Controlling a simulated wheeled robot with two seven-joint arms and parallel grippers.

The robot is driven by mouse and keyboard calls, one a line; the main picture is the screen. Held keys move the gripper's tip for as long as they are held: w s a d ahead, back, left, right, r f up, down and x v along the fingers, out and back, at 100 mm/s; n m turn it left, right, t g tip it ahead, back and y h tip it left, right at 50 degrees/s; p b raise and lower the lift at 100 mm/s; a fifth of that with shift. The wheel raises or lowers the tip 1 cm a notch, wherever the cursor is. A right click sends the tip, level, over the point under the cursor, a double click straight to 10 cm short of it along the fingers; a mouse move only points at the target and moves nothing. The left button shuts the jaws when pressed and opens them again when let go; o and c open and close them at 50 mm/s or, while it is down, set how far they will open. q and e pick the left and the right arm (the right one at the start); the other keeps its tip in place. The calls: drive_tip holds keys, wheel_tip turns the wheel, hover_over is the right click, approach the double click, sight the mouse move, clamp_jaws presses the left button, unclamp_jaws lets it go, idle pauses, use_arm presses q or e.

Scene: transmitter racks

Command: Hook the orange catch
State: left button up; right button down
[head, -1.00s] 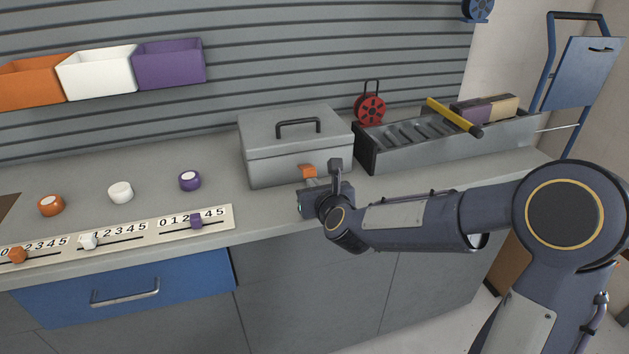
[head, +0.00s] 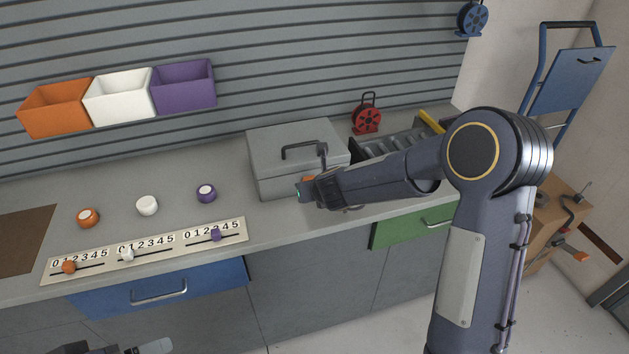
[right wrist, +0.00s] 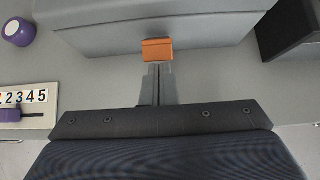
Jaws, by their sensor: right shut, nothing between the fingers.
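The grey metal box (head: 275,172) with a dark top handle stands closed on the counter. Its orange catch (head: 308,179) is on the front face, mostly hidden behind my right wrist in the head view. The catch (right wrist: 157,50) shows whole in the right wrist view, at the middle of the box front. My right gripper (right wrist: 158,66) is shut and empty, its fingertips right at the lower edge of the catch. I cannot tell whether they touch it. A part of my left gripper (head: 152,347) shows at the bottom left of the head view; its jaws are not clear.
A scale strip (head: 150,250) with sliders and three round knobs lie left of the box. A red reel (head: 366,118) and a grey tray (head: 400,143) stand right of it. Orange, white and purple bins (head: 120,97) hang on the wall.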

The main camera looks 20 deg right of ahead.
drive_tip(key=shift+w+r+p, duration=0.6)
drive_tip(key=shift+r+p, duration=0.2)
drive_tip(key=shift+p, duration=0.15)
drive_tip(key=shift+r, duration=0.1)
drive_tip(key=shift+r+p, duration=0.7)
